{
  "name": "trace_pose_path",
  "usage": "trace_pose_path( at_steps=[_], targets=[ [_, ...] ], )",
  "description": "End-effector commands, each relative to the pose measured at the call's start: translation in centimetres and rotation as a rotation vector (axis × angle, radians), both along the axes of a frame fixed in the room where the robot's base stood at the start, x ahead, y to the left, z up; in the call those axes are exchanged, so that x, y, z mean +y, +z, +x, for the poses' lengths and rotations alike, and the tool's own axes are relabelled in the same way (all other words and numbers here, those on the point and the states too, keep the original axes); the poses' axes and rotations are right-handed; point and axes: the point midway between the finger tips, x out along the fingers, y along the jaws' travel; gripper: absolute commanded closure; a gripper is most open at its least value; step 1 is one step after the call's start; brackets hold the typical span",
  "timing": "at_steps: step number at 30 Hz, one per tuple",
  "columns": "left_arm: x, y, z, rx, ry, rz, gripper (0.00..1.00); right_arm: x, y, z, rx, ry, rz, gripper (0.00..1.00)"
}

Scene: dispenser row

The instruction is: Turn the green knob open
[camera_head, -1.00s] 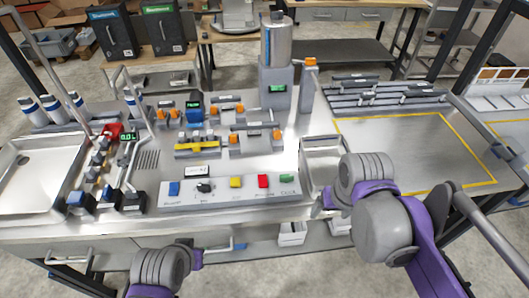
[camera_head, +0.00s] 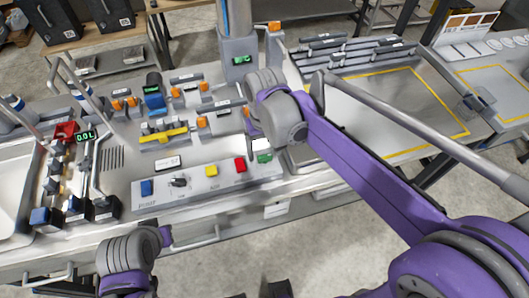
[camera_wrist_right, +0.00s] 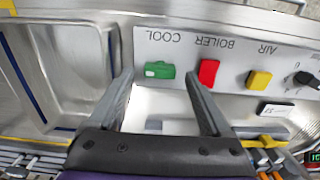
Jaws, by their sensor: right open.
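The green knob (camera_head: 264,156) sits at the right end of a pale control panel (camera_head: 205,187). In the right wrist view the green knob (camera_wrist_right: 160,70) lies under the label COOL, which appears upside down. My right gripper (camera_head: 252,126) is above that end of the panel, partly hidden by its own wrist. In the wrist view the right gripper (camera_wrist_right: 159,80) is open, with the green knob between the lines of its fingers; contact cannot be told. My left gripper (camera_head: 167,236) is low in front of the bench, its jaw opening unclear.
A red button (camera_head: 240,164) and a yellow button (camera_head: 211,170) are beside the green knob, then a black dial (camera_head: 179,181) and a blue button (camera_head: 146,187). A yellow-handled valve (camera_head: 164,135) stands behind. The yellow-outlined bench area (camera_head: 405,95) is clear.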

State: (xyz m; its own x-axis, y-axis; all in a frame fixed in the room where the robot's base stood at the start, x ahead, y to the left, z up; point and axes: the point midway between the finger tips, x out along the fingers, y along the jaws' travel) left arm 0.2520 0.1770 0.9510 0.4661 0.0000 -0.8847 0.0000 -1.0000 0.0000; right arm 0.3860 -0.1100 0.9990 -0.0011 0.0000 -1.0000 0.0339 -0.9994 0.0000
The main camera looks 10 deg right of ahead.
Motion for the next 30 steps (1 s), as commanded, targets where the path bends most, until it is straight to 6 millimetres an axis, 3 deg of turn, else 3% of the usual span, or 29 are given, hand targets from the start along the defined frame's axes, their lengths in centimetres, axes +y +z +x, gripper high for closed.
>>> trace_pose_path(
  at_steps=[6,14,27,28,30],
  targets=[
    [0.0,-0.2,-0.1,0.001,0.0,0.0,1.0,0.0,-1.6,0.0,0.0,0.0,0.0,0.18],
    [0.0,-0.1,-0.1,0.001,0.0,0.0,1.0,0.0,-1.7,0.0,0.0,0.0,0.0,0.18],
    [0.0,-0.1,-0.1,0.001,0.0,0.0,1.0,0.0,-1.7,0.0,0.0,0.0,0.0,0.95],
    [0.0,-0.1,-0.1,0.001,0.0,0.0,1.0,0.0,-1.7,0.0,0.0,0.0,0.0,1.0],
    [0.0,-0.1,-0.1,0.001,0.0,0.0,1.0,0.0,-1.7,0.0,0.0,0.0,0.0,1.0]
  ],
)
